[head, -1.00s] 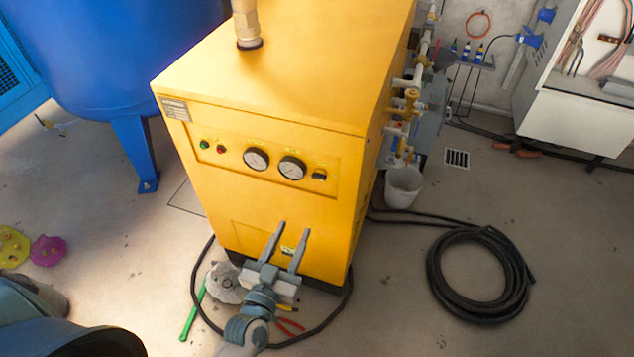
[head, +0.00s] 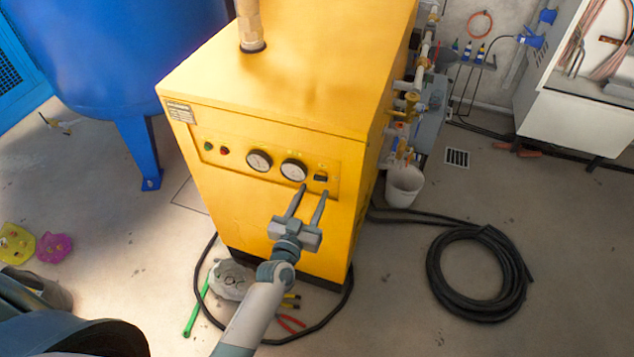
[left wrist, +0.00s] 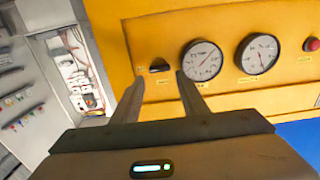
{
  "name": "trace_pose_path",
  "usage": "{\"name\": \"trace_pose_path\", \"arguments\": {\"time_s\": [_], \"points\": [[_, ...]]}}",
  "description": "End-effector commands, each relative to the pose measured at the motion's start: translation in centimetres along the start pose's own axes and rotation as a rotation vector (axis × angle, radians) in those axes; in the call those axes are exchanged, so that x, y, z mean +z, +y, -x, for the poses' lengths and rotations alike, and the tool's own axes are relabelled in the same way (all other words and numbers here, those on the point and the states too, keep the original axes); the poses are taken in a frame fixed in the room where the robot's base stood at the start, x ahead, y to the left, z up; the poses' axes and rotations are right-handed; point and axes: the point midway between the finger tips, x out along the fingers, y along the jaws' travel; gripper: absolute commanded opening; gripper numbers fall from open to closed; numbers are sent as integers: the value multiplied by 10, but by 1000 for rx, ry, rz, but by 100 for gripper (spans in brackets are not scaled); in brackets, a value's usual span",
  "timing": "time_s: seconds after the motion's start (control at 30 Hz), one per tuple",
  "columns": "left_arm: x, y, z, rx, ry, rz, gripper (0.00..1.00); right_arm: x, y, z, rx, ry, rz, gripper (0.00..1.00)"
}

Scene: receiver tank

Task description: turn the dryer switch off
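The yellow dryer (head: 270,100) stands in the middle of the head view. Its small black switch (head: 320,178) sits on the front panel, right of the two round gauges. In the left wrist view the switch (left wrist: 159,66) shows just beyond the fingertips, between them. My left gripper (head: 314,190) is open and empty, its two fingers pointing up toward the panel just below the switch. Whether a fingertip touches the panel I cannot tell. The switch's position is too small to read. My right gripper is not in view.
A green light (head: 208,146) and a red button (head: 224,151) sit on the panel's left. A blue tank (head: 130,60) stands at left. A black hose coil (head: 478,272), white bucket (head: 404,186) and loose tools lie on the floor.

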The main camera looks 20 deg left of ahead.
Motion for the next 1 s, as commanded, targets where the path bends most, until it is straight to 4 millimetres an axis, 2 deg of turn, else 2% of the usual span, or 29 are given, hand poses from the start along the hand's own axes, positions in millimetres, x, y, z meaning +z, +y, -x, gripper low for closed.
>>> {"name": "trace_pose_path", "arguments": {"time_s": [0.1,0.3,0.73,0.77,0.87,1.0], "points": [[-2,0,-19,0,1,-1,40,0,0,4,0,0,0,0],[-1,0,-38,0,1,-2,40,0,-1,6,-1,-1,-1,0],[0,0,-44,0,0,-1,40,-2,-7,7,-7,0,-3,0],[0,0,-44,0,0,-1,35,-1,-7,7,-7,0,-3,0],[0,0,-44,0,0,-1,11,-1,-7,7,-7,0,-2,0],[0,0,-43,0,0,0,10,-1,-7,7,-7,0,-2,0]]}}
